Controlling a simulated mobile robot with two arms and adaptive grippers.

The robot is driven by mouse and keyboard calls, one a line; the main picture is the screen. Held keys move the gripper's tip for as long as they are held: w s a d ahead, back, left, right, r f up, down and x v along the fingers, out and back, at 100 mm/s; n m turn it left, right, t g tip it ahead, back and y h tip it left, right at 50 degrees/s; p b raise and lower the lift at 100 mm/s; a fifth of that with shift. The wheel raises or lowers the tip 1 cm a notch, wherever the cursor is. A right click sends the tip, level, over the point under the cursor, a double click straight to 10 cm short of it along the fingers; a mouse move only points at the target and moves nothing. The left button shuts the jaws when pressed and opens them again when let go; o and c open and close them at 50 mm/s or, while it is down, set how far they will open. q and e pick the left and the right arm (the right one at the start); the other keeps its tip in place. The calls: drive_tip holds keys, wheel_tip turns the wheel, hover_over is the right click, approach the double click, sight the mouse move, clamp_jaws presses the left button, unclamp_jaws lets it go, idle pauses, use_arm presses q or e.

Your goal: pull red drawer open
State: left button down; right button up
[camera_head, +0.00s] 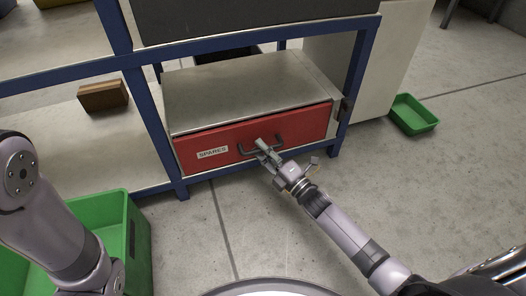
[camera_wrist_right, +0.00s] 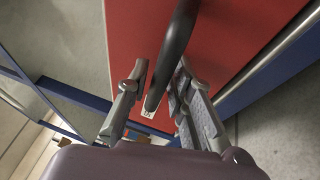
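The red drawer (camera_head: 300,126) with a white SPARES label (camera_head: 212,152) sits in a grey metal cabinet under a blue-framed bench. Its front looks flush with the cabinet. A dark bar handle (camera_head: 246,151) is on the drawer front. My right gripper (camera_head: 264,152) is at the handle. In the right wrist view the handle (camera_wrist_right: 176,45) runs between the two fingers of my right gripper (camera_wrist_right: 158,92), which are apart with gaps beside the bar. The red front (camera_wrist_right: 235,40) is just beyond. My left arm shows at the left of the head view, but its gripper is not visible.
A green crate (camera_head: 128,215) stands on the floor at lower left. A small green bin (camera_head: 413,114) lies on the floor at right. A brown box (camera_head: 103,95) is on the lower shelf. A blue bench leg (camera_head: 160,130) stands beside the drawer.

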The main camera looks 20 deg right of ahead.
clamp_jaws()
idle(0.7)
